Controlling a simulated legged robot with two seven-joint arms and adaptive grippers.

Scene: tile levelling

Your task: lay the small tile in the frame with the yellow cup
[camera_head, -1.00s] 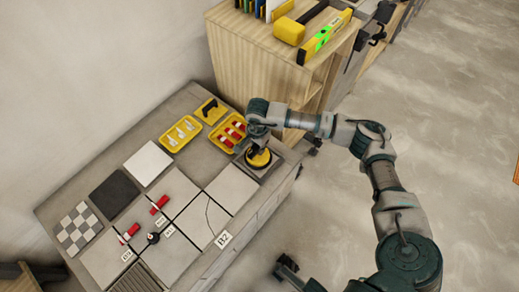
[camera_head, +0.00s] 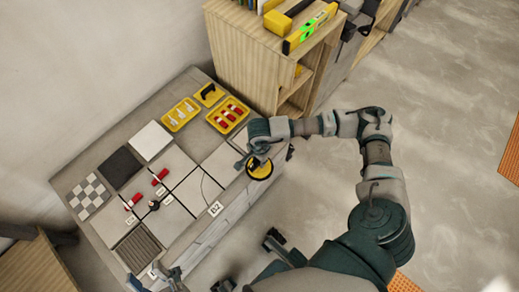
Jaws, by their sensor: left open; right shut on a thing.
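The yellow cup (camera_head: 259,170) is a round yellow disc with a dark top. My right gripper (camera_head: 257,156) is shut on it from above, near the bench's right end and front edge. I cannot tell whether a tile hangs under the cup. My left gripper (camera_head: 163,277) is open and empty at the bottom, near the bench's front left corner. I cannot clearly make out the small tile or the frame; my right arm and gripper cover part of the bench's right end.
The bench (camera_head: 192,226) bears pale tiles (camera_head: 170,219) with red-handled pieces, a white tile (camera_head: 149,140), a black tile (camera_head: 119,166), a checkered tile (camera_head: 87,196) and a ribbed tile (camera_head: 138,247). Yellow trays (camera_head: 181,115) stand behind. A wooden cabinet (camera_head: 245,70) rises behind the right end.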

